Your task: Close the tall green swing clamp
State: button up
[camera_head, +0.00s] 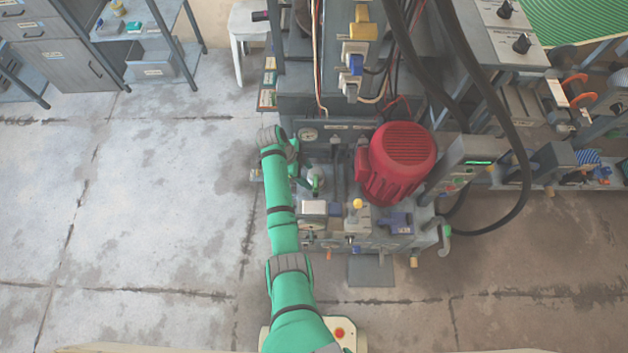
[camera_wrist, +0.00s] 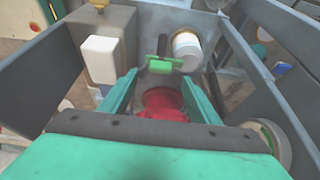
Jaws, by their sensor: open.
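In the head view, a small green upright part (camera_head: 316,181), which looks like the tall green swing clamp, stands on the machine's left side, just right of my arm. Its lever position is too small to tell. In the wrist view, a green piece (camera_wrist: 160,64) shows just beyond and between my fingertips. I cannot tell whether it is part of the clamp or whether it touches a finger. My gripper (camera_wrist: 160,77) is open, with a finger on each side of a red round thing (camera_wrist: 163,101) seen lower in the gap. In the head view my gripper is mostly hidden.
A large red motor (camera_head: 401,160) stands right of the clamp area. A yellow-knobbed lever (camera_head: 357,204) and a blue part (camera_head: 395,222) sit at the machine's front. Grey frame bars (camera_wrist: 262,75) and a white block (camera_wrist: 100,59) surround my gripper. The left floor is clear.

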aim_at(316, 186)
jog(key=x, duration=0.6)
jog(key=shift+d+f, duration=0.15)
jog(key=shift+f, duration=0.15)
jog(key=c, duration=1.1)
